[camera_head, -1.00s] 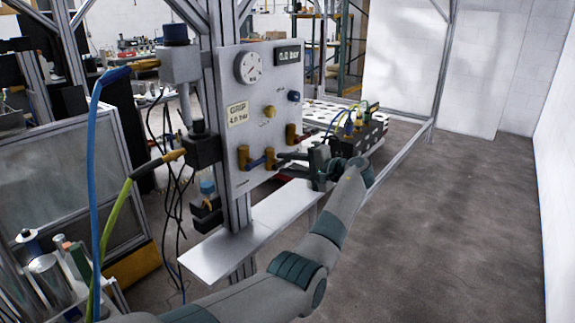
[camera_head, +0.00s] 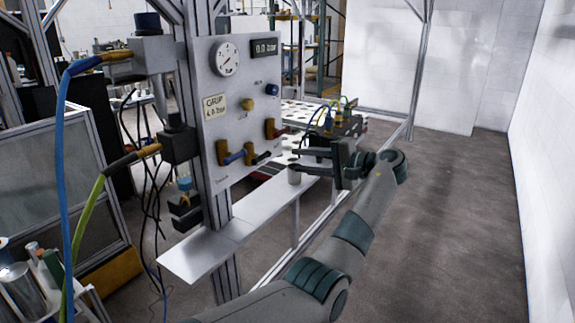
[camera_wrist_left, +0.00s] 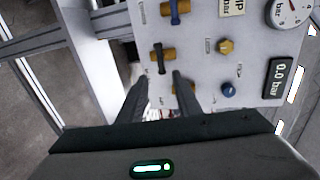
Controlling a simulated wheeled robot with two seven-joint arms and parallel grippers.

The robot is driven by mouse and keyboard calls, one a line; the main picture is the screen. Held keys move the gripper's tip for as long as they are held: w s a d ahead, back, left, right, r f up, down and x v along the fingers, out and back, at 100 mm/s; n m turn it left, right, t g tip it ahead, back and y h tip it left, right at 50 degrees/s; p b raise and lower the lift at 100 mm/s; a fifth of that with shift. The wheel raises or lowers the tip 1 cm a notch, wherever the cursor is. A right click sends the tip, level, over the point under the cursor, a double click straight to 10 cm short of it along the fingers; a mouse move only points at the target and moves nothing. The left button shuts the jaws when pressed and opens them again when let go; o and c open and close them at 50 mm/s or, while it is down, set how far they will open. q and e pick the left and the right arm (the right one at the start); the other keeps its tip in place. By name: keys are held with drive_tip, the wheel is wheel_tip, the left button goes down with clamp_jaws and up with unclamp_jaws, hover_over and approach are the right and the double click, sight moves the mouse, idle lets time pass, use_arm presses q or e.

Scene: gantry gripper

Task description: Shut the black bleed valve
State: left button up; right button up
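The black bleed valve (camera_head: 250,153) is the middle brass valve low on the grey panel (camera_head: 215,118). Its dark lever lies roughly sideways, pointing right in the head view. In the left wrist view the valve (camera_wrist_left: 162,57) shows with its dark lever across it. My left gripper (camera_head: 292,160) is open and empty, to the right of the valve and apart from it, fingers pointing left at the panel. In the left wrist view the fingers (camera_wrist_left: 158,88) stand apart, with the black lever just beyond their tips. My right gripper is not in view.
A blue-levered brass valve (camera_head: 224,152) sits left of it, another brass valve (camera_head: 271,129) to the upper right. A gauge (camera_head: 226,59) and a 0.0 bar display (camera_head: 266,48) are above. A metal shelf (camera_head: 207,250) runs below. Blue hose (camera_head: 64,170) and cables hang left.

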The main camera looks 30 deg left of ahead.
use_arm(q)
drive_tip(key=v, duration=0.4)
drive_tip(key=shift+d+b, duration=0.25)
drive_tip(key=shift+b, duration=0.1)
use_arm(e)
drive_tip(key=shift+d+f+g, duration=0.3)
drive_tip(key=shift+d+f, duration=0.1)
